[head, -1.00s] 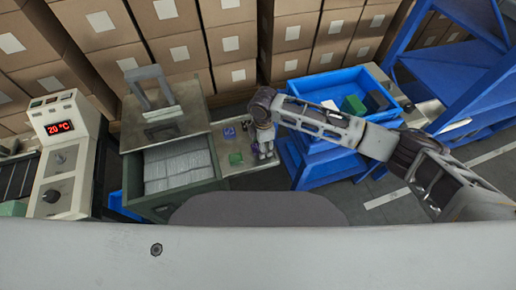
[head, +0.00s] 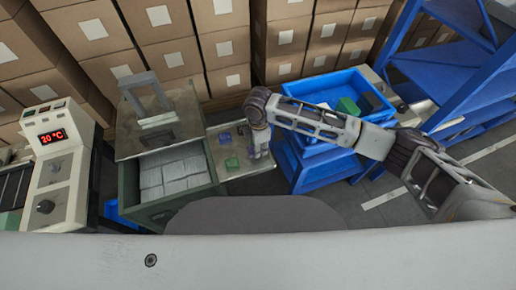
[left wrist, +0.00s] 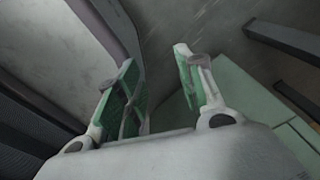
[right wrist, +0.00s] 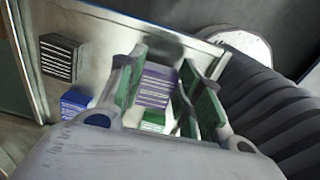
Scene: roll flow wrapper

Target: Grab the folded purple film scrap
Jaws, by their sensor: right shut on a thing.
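The folded purple film scrap (right wrist: 158,86) has pale stripes and lies between the fingers of my right gripper (right wrist: 163,65) in the right wrist view. That gripper is shut on it. In the head view my right gripper (head: 260,152) points down at the right end of a pale tray beside the green cabinet, and little of the scrap can be made out there. My left gripper (left wrist: 154,62) shows only in the left wrist view. Its fingers are apart with nothing between them.
On the tray (right wrist: 105,25) lie a green piece (right wrist: 152,121), a blue piece (right wrist: 76,102) and a black striped piece (right wrist: 60,57), close to my right gripper. A blue bin (head: 310,90) stands right of the tray.

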